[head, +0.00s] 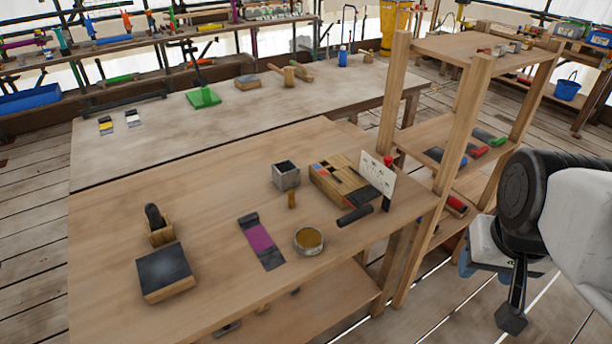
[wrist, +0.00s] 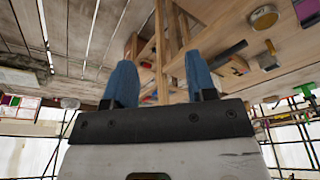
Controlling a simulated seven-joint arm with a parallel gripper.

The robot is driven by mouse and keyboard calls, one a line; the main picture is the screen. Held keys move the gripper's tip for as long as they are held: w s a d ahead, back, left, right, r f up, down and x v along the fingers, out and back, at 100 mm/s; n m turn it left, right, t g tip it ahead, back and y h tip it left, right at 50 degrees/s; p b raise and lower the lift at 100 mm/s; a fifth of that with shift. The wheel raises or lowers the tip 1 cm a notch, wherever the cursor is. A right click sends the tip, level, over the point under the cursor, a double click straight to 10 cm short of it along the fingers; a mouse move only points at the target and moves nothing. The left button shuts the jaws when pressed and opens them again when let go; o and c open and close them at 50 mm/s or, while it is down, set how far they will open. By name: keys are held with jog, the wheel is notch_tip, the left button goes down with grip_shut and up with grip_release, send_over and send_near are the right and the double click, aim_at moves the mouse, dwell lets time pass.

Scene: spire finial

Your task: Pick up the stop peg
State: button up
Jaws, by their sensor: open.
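A small upright wooden peg (head: 291,199), which looks like the stop peg, stands on the near workbench (head: 200,215) just in front of a grey open-topped box (head: 286,175). It also seems to show, small, at the upper right of the wrist view (wrist: 270,46). My gripper (wrist: 159,75) is open, its two blue fingers apart with nothing between them. In the head view it is at the far right, beyond the bench's right end and well away from the peg, partly hidden by my arm.
A wooden block box (head: 335,185), white card (head: 377,178), dark cylinder (head: 355,215) and round tin (head: 309,241) stand near the peg. A purple-banded strip (head: 260,242) and dark-topped block (head: 165,272) lie leftward. A tall wooden shelf (head: 470,110) rises at the bench's right end.

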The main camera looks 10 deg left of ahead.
jog(key=w+a+f+m+g+y, duration=0.25)
jog(key=w+a+m+y, duration=0.2)
jog(key=w+a, duration=0.65)
jog(key=m+y, duration=0.7)
jog(key=m, duration=0.2)
send_near(292, 191)
jog(key=s+d+r, duration=0.2)
jog(key=s+r, duration=0.3)
jog(key=s, duration=0.2)
jog(key=w+a+f+m, duration=0.1)
jog(key=w+f, duration=0.1)
jog(key=w+a+f+m+y, duration=0.1)
jog(key=w+a+f+m, duration=0.1)
jog(key=f, duration=0.1)
jog(key=w+a+f+m+y, duration=0.1)
jog(key=w+a+f+m, duration=0.1)
jog(key=f, duration=0.1)
jog(key=shift+w+a+t, duration=0.2)
jog(key=shift+w+t, duration=0.1)
jog(key=shift+t, duration=0.05)
jog(key=shift+a, duration=0.1)
jog(key=shift+x, duration=1.2)
jog(key=shift+x, duration=2.65)
jog(key=shift+f, duration=0.15)
